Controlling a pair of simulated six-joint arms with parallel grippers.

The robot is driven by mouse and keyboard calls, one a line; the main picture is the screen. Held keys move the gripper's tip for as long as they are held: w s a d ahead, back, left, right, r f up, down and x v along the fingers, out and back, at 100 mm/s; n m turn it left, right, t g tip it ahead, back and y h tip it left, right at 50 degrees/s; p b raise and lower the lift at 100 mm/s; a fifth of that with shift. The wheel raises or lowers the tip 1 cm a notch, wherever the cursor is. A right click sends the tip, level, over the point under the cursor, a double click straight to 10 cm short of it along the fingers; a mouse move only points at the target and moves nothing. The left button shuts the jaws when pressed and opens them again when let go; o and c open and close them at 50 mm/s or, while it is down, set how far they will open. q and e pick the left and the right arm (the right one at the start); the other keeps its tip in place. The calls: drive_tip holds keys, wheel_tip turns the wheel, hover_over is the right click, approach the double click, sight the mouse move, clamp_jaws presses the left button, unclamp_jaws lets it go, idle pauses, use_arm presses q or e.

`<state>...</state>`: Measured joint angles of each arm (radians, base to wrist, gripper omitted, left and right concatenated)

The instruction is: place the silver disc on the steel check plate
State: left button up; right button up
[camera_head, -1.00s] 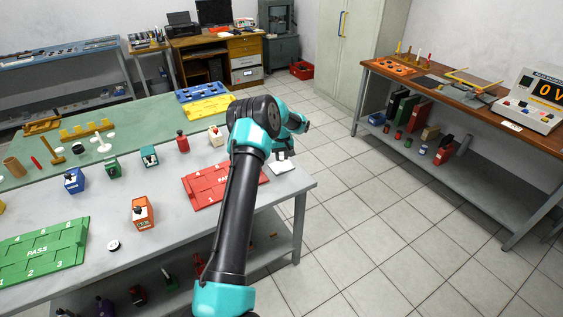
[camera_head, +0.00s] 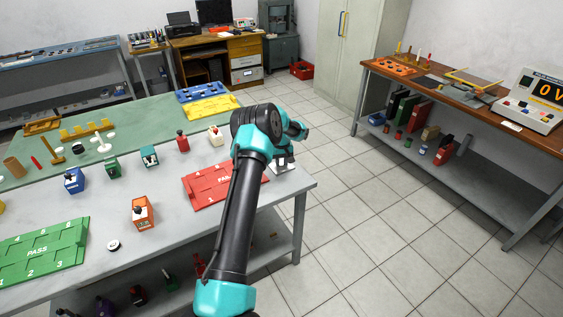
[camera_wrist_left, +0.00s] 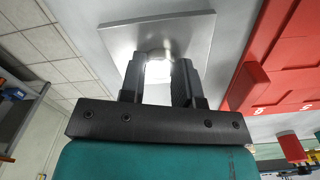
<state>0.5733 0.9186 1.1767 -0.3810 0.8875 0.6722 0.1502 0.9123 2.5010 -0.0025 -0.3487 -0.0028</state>
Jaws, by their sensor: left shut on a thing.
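The steel check plate (camera_wrist_left: 190,30) is a pale grey square that fills the top middle of the left wrist view. In the head view the plate (camera_head: 277,168) lies at the right end of the grey bench, partly covered by my gripper. My left gripper (camera_wrist_left: 158,68) points at the plate, its fingers shut on the silver disc (camera_wrist_left: 156,54). The disc is bright and mostly hidden between the fingers. I cannot tell whether it touches the plate. In the head view my left gripper (camera_head: 283,154) is over the plate, small and partly hidden by the arm.
A red FAIL tray (camera_head: 208,188) lies just left of the plate, and also close to my gripper in the wrist view (camera_wrist_left: 280,60). The grey bench's right edge (camera_head: 309,186) is close by. An orange block (camera_head: 143,213) and a green PASS tray (camera_head: 40,252) stand further left.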

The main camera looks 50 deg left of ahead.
sight(282, 163)
use_arm(q)
drive_tip(key=o, duration=0.9)
wheel_tip(282, 163, up, 12)
drive_tip(key=shift+r, duration=0.1)
idle(0.5)
